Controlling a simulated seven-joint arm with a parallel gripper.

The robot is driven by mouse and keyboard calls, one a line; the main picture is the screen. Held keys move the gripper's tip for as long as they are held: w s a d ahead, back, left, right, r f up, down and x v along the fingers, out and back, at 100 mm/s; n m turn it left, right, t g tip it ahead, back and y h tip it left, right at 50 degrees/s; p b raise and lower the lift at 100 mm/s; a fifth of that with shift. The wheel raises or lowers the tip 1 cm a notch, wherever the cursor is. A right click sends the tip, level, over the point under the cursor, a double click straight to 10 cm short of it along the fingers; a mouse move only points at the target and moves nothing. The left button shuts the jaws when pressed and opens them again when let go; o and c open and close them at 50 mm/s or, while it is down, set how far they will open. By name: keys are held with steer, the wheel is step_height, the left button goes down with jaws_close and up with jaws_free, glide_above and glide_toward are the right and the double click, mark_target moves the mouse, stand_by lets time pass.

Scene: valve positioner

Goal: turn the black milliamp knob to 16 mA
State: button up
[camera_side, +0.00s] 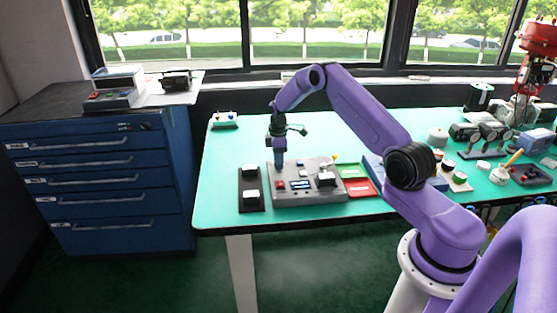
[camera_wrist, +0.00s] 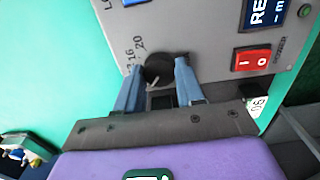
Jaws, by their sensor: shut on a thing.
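The black milliamp knob (camera_wrist: 157,69) is on the grey control panel (camera_wrist: 205,25) in the wrist view, with the printed numbers 20 and 16 beside it. My gripper (camera_wrist: 159,67) is shut on the knob, one blue finger on each side. A pale mark shows on the knob's face, but which number it points to I cannot tell. In the side view my gripper (camera_side: 280,164) reaches down onto the left back part of the grey panel box (camera_side: 337,193), and hides the knob there.
A red power switch (camera_wrist: 251,59) and a blue display (camera_wrist: 264,12) sit on the panel near the gripper. A dark block with white parts (camera_side: 251,190) stands left of the box. Green and red trays (camera_side: 361,187) lie to its right.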

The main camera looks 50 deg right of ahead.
steer(key=m, duration=0.4)
steer(key=shift+m, duration=0.3)
steer(key=m, duration=0.3)
steer(key=shift+m, duration=0.3)
steer(key=m, duration=0.3)
steer(key=shift+d+m, duration=0.1)
steer(key=shift+m, duration=2)
steer(key=o, duration=1)
steer(key=shift+o, duration=0.2)
steer(key=shift+r, duration=0.15)
step_height(320, 180, up, 17)
